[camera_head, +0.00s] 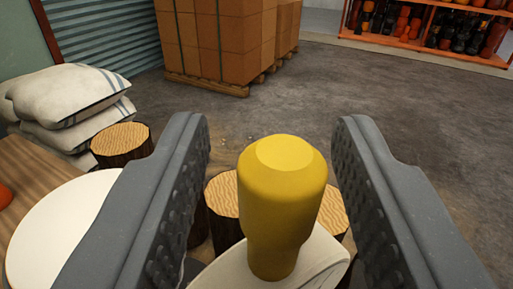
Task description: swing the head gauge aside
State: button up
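A yellow knob-like handle (283,200) stands upright in the lower middle of the head camera view. It rises from a pale, cream-coloured piece (318,262), which may be part of the head gauge; the rest of that piece is cut off by the bottom edge. My gripper (274,140) is open. Its two grey, ribbed fingers lie to the left and right of the yellow handle, with a gap visible on each side. A round white disc (58,232), perhaps a drum head, lies at the lower left, partly hidden by the left finger.
Cut log pieces stand behind the handle (222,193) and at the left (121,143). A wooden tabletop (40,165) is at the far left, with stacked white sacks (68,98) behind it. Boxes on a pallet (225,40) and an orange shelf (425,45) stand at the back. The middle floor is clear.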

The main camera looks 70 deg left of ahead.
jog(key=shift+d, duration=0.15)
jog(key=b+v, duration=0.3)
jog(key=v, duration=1)
jog(key=shift+d, duration=0.25)
